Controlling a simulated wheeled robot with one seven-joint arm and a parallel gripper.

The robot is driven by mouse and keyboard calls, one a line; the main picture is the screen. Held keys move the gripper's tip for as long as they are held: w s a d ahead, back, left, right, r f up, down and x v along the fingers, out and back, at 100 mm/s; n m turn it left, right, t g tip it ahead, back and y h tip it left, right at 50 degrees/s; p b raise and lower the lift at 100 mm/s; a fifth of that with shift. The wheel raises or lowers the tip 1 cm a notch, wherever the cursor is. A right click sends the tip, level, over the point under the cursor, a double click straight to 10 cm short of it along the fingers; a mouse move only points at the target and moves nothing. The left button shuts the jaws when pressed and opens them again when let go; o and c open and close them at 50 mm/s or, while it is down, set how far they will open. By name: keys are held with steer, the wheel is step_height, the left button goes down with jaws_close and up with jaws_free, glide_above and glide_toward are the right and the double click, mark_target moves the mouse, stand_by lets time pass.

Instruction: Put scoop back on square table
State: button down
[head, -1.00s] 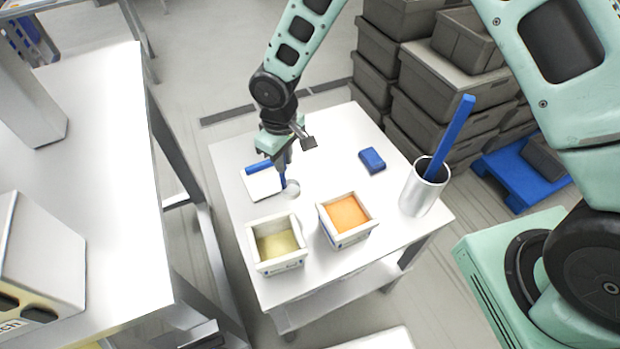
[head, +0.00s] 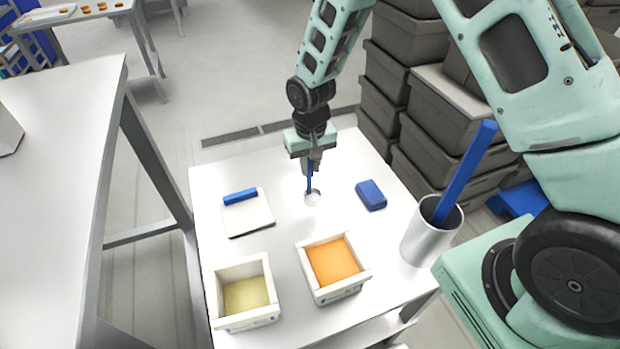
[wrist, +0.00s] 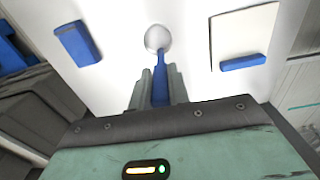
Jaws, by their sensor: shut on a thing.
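The scoop (head: 312,197) has a blue handle and a pale round bowl. My gripper (head: 311,166) is shut on its handle and holds it handle up, bowl down, over the square white table (head: 215,185). The bowl is at or just above the tabletop; I cannot tell whether it touches. In the wrist view the scoop's bowl (wrist: 157,39) shows beyond my gripper (wrist: 158,80), with the blue handle between the fingers.
A white board with a blue handle (head: 250,218) lies left of the scoop, a blue block (head: 371,195) right. An open box with yellowish filling (head: 245,265) and one with orange filling (head: 334,240) stand in front. A metal cup (head: 405,243) holds a blue stick. Grey crates (head: 440,105) stand behind.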

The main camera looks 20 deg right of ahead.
mark_target(310, 178)
steer(key=shift+f+p, duration=0.65)
steer(key=shift+f, duration=1.65)
steer(key=shift+f, duration=0.15)
steer(key=c, duration=1.3)
jaws_free()
step_height(310, 178, up, 12)
steer(key=b, duration=0.4)
steer(key=s+a+r+n, duration=0.2)
steer(key=s+a+r, duration=0.15)
steer(key=s, duration=0.25)
steer(key=s+a+r+n, duration=0.1)
steer(key=s+a+r, duration=0.25)
steer(key=s, duration=0.25)
steer(key=s+r+n, duration=0.1)
steer(key=s, duration=0.4)
steer(key=s+r+n, duration=0.2)
steer(key=s, duration=0.3)
steer(key=s+r+n, duration=0.1)
steer(key=s, duration=0.5)
steer(key=shift+d+r+n+y, duration=0.15)
steer(key=shift+d+n+y, duration=0.15)
steer(key=shift+d+n, duration=0.1)
